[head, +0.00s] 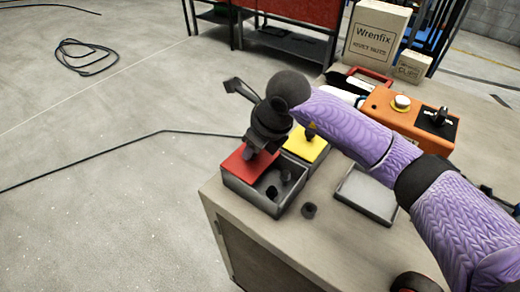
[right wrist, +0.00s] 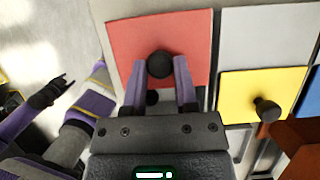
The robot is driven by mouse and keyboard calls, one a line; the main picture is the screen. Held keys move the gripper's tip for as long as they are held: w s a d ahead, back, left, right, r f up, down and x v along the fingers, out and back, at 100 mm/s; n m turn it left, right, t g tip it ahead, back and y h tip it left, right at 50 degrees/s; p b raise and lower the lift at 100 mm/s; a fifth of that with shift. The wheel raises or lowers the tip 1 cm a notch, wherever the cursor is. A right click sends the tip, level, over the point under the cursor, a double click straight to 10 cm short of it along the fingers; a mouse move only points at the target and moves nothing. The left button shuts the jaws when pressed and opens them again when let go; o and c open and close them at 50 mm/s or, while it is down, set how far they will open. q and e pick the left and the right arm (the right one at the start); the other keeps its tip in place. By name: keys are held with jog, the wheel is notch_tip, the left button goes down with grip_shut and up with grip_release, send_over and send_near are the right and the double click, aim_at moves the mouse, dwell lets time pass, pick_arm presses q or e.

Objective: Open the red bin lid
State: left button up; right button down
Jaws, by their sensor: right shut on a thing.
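The red lid (head: 237,165) is over the back left part of the grey bin (head: 247,195) in the head view. The bin's front right part is uncovered and dark items show inside. I cannot tell how far the lid is above the rim. My right gripper (head: 262,147) points down and is shut on the lid's black knob. In the right wrist view its purple fingers (right wrist: 160,75) are on both sides of the knob (right wrist: 159,64), with the red lid (right wrist: 125,40) beyond. What seems to be my left arm shows at that view's left edge, its jaws unclear.
A yellow lid (head: 304,148) with a black knob is just right of the bin. A grey tray (head: 368,197) and a small dark piece (head: 309,210) lie on the bench (head: 290,245). An orange box (head: 395,117) and cartons (head: 375,35) stand behind.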

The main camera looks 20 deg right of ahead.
jog(key=shift+c, duration=1.8)
grip_release()
jog(key=shift+d+r, duration=0.1)
jog(key=p+v, duration=0.1)
jog(key=v, duration=0.8)
jog(key=shift+s+r+p, duration=0.25)
jog(key=shift+r+p, duration=0.1)
jog(key=shift+d, duration=0.1)
